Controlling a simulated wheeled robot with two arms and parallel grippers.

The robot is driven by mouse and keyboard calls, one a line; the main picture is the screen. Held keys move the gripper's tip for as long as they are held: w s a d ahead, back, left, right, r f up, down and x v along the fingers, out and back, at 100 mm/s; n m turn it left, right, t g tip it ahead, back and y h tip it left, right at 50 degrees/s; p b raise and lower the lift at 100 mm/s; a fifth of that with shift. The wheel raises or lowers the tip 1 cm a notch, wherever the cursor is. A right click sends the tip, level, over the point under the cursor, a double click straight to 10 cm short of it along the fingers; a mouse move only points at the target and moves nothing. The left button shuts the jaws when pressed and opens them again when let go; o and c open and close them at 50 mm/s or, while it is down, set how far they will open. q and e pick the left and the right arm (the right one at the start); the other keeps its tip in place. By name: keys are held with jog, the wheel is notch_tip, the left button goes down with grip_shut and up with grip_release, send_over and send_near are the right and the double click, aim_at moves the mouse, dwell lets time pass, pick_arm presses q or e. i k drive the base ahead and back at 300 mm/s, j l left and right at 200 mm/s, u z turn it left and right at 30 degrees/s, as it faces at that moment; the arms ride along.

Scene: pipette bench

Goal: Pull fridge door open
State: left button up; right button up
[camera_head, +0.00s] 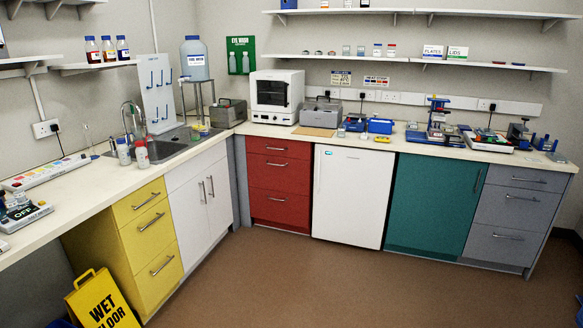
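The fridge (348,198) is a white under-counter unit in the middle of the back bench. It has a small green label near its top left. Its door looks shut, flush with the cabinets beside it. A thin vertical line at its left edge may be a handle, but it is too small to tell. Neither of my grippers shows in the head view.
Red drawers (279,182) stand left of the fridge and a teal cabinet (434,205) right of it. A yellow wet floor sign (102,302) stands at the lower left. The brown floor (290,285) before the fridge is clear.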

aim_at(352, 186)
jog(key=i+j+u, duration=0.1)
jog(key=i, duration=0.6)
jog(key=i+u, duration=0.1)
jog(key=i, duration=1.3)
jog(key=i+u, duration=0.15)
jog(key=i, duration=0.55)
jog(key=i+l+u, duration=0.1)
jog(key=i, duration=0.6)
jog(key=i+l+u, duration=0.1)
jog(key=i+l, duration=0.15)
jog(key=i, duration=0.45)
